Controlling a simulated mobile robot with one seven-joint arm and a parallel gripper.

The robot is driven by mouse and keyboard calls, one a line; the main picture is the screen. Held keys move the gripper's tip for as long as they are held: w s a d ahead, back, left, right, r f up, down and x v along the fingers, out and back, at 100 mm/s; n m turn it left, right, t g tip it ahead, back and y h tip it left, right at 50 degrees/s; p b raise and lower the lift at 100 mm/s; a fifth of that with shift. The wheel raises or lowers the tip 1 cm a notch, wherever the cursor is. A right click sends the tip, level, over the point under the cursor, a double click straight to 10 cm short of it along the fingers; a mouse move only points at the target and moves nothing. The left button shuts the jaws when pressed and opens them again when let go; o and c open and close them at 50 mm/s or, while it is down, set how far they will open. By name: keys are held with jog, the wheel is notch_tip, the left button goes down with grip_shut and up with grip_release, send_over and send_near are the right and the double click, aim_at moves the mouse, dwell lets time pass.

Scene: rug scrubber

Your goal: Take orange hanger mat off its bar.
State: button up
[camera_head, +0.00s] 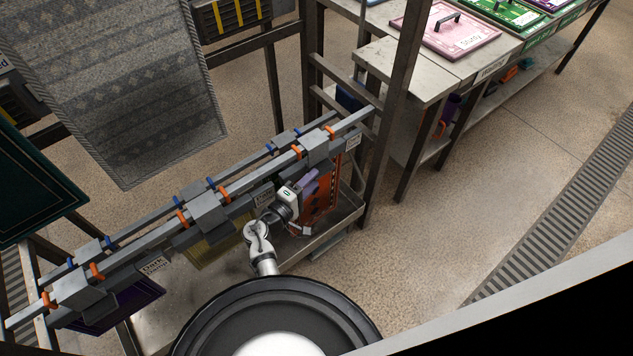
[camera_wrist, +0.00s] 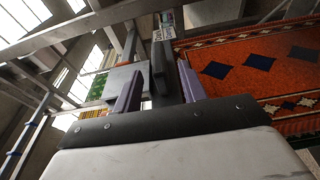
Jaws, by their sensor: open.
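The orange mat (camera_head: 326,188) hangs at the right end of the bar rack, below a grey hanger block (camera_head: 316,147). In the wrist view the orange mat (camera_wrist: 255,75), with dark blue diamonds and a patterned border, fills the right side. My gripper (camera_head: 308,184) is beside the mat's upper left part. In the wrist view my gripper (camera_wrist: 160,92) has its two purple fingers apart. A dark grey upright piece (camera_wrist: 158,70) shows between them; I cannot tell whether they touch it. My gripper and wrist hide part of the mat in the head view.
Along the bar (camera_head: 240,183) hang a yellowish mat (camera_head: 215,245) and a purple mat (camera_head: 118,308). A tray (camera_head: 335,222) lies below the orange mat. A dark post (camera_head: 392,110) and a workbench (camera_head: 408,75) stand right of the rack. The floor (camera_head: 450,215) at right is clear.

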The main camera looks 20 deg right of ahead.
jog(key=x, duration=0.3)
jog(key=shift+d, duration=0.15)
jog(key=shift+c, duration=0.3)
grip_shut()
jog(key=shift+r, duration=0.15)
